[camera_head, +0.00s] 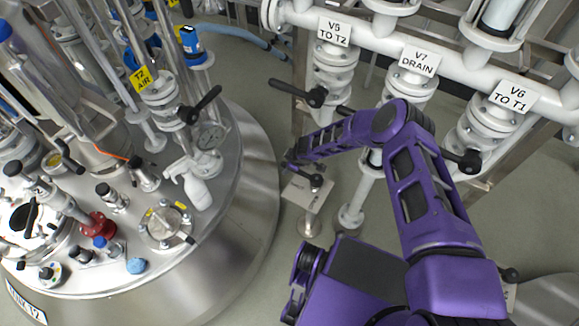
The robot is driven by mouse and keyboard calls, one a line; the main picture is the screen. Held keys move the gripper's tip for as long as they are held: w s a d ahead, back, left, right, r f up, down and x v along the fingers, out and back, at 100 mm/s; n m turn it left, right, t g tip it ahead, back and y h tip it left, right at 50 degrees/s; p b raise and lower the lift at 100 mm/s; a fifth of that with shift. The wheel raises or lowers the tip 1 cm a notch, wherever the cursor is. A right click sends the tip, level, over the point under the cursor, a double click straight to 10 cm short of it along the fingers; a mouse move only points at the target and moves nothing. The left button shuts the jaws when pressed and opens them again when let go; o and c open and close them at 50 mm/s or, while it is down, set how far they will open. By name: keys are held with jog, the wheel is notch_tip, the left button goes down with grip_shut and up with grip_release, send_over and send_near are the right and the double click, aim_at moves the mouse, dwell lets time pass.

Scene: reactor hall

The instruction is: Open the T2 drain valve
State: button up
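No label reading "T2 drain" is legible. A small valve with a black handle (314,181) sits low beside the tank (262,190), by a pale plate (300,192). It may be the drain valve of the tank; I cannot tell. A white pipe valve labelled V7 DRAIN (417,62) is at the upper right, its lower part partly hidden by my purple arm. My gripper (290,161) is at the left end of the arm, close to the tank's edge and just above left of the low black handle. It is small and dark, and its fingers are not clear.
Valves labelled V5 TO T2 (334,33) and V6 TO T1 (512,96) flank V7 on the white manifold, with black levers sticking out. Floor shows between tank and pipes.

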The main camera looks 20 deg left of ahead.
jog(key=shift+f, duration=0.15)
grip_shut()
dwell(1.4)
